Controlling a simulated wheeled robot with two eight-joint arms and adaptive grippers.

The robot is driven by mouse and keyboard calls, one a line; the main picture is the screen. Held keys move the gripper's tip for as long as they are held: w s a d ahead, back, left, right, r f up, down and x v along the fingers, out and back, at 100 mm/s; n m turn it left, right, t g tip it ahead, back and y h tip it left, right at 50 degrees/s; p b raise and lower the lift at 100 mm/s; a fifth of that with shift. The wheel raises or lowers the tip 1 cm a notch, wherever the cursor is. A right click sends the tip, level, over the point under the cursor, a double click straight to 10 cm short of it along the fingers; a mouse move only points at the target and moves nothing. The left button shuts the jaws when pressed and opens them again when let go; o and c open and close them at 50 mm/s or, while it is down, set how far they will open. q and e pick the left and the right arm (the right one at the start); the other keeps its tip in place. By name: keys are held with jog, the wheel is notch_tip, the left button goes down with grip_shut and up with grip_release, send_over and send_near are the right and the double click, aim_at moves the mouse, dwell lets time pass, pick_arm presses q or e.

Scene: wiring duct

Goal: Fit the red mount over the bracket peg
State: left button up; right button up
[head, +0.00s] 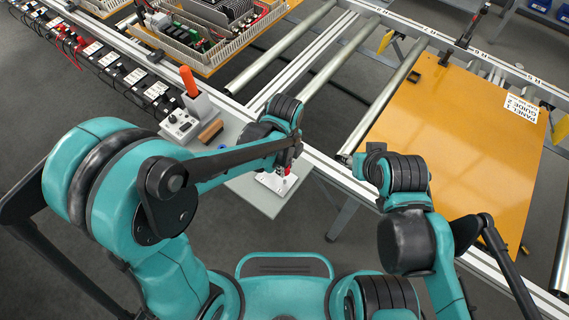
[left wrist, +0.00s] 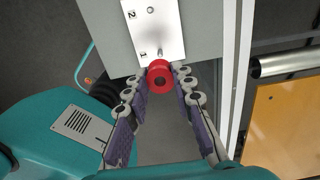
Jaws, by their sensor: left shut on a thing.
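The red mount (left wrist: 160,77) is a short red cylinder with a dark hole, held between the fingertips of my left gripper (left wrist: 160,82), which is shut on it. The white bracket plate (left wrist: 153,22), marked 1 and 2, lies on a grey shelf just beyond the mount in the left wrist view. A small metal peg (left wrist: 160,52) shows by mark 1, just past the mount's rim; whether they touch I cannot tell. In the head view the plate (head: 272,183) lies under my left gripper (head: 288,172), with a bit of red showing. My right gripper is hidden.
The grey shelf (head: 252,200) stands beside the conveyor rail (head: 330,165). A control box (head: 182,125), an orange-handled tool (head: 188,80) and a brown block (head: 211,131) sit left of my left gripper. An orange panel (head: 450,150) lies on the rollers to the right.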

pick_arm(q)
jog(key=shift+f+b, duration=1.9)
jog(key=shift+f, duration=0.6)
jog(key=shift+f+b, duration=1.75)
jog(key=shift+f, duration=0.05)
jog(key=o, duration=1)
jog(key=shift+c, duration=0.2)
jog(key=shift+r, duration=0.1)
notch_tip(320, 180, up, 12)
